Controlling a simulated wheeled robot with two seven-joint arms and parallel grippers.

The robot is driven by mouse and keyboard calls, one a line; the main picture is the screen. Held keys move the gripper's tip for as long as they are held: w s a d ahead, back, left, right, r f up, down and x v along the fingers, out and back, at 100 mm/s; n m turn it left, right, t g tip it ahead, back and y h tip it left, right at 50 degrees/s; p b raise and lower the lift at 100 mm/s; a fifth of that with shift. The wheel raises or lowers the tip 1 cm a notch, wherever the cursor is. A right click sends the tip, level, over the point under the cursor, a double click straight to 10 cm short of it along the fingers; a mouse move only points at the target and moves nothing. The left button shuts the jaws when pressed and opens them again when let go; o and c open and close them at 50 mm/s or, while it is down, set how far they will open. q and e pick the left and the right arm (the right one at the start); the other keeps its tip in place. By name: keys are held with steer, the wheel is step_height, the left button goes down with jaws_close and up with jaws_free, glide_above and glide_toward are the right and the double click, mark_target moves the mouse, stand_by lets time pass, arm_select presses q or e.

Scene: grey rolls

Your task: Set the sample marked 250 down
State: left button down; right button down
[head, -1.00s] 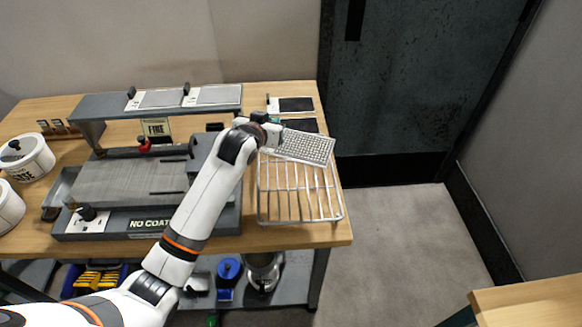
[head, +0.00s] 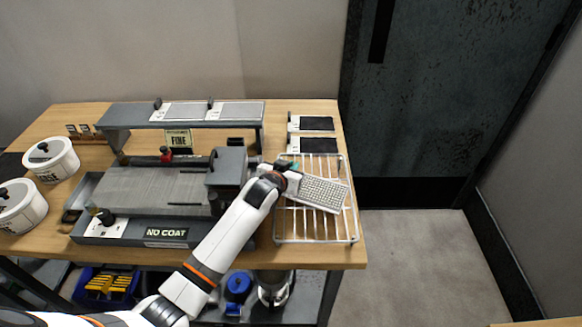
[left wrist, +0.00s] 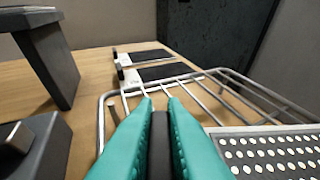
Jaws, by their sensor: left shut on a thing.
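A grey sample panel (head: 324,193) with rows of pale dots is at the wire rack, over its middle and right part. No number can be read on it. It also shows in the left wrist view at the lower right (left wrist: 275,152). My left gripper (head: 288,168) is at the panel's left end, its teal fingers (left wrist: 160,115) shut on a dark upright grip of the sample. The silver wire rack (head: 310,241) lies on the right end of the bench. Whether the panel touches the bars cannot be told. My right gripper is not in view.
Two dark sample panels (head: 318,145) lie behind the rack. A grey coating machine (head: 140,185) with a raised shelf (head: 125,117) stands left of it, with two white tubs (head: 50,160) farther left. The rack's front bars are clear.

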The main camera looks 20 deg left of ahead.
arm_select(q)
steer(key=c, duration=1.5)
jaws_free()
steer(key=shift+f, duration=0.1)
steer(key=shift+r, duration=0.2)
steer(key=shift+s, duration=0.25)
steer(key=v, duration=1.1)
steer(key=shift+s+a+r, duration=0.15)
steer(key=shift+r, duration=0.05)
steer(key=shift+s+f, duration=0.1)
